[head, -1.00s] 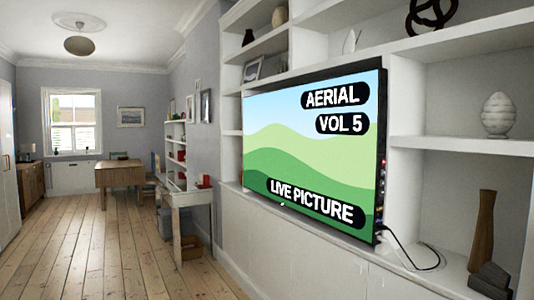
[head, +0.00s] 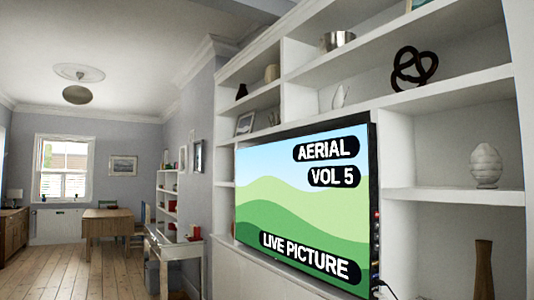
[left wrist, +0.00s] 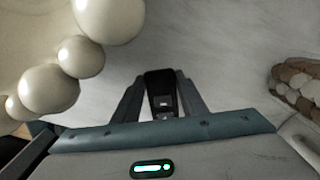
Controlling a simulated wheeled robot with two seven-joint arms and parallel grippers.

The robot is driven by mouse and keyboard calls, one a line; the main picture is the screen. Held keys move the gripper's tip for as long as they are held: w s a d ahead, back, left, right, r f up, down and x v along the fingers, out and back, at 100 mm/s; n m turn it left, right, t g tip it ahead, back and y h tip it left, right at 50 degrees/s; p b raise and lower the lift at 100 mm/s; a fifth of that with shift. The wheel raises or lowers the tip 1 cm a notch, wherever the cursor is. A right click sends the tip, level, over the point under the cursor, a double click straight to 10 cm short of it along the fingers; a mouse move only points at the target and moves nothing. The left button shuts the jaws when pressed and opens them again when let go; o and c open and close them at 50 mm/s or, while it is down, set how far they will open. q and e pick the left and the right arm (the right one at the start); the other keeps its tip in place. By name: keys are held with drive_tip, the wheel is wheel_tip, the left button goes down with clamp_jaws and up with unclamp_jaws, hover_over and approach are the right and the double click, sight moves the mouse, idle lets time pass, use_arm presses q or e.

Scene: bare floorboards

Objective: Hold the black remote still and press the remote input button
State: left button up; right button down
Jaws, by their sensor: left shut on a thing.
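In the left wrist view, my left gripper (left wrist: 160,97) is shut on a black object, which I take to be the black remote (left wrist: 159,78). Only one end of it shows between the two dark fingers, and its buttons cannot be made out. In the head view, the television (head: 305,200) is on. Its screen shows green hills with the labels "AERIAL", "VOL 5" and "LIVE PICTURE". Neither gripper shows in the head view, and my right gripper is in no view.
White shelves (head: 455,196) surround the television, with a black knot ornament (head: 414,68), a ribbed white ornament (head: 486,165) and a brown vase (head: 484,270). A wooden table (head: 108,222) stands far left. White balls (left wrist: 50,90) and brown lumps (left wrist: 298,82) show in the left wrist view.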

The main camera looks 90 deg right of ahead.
use_arm(q)
drive_tip(key=o, duration=1.2)
drive_tip(key=shift+r, duration=0.1)
wheel_tip(320, 180, up, 12)
drive_tip(key=shift+f, duration=0.1)
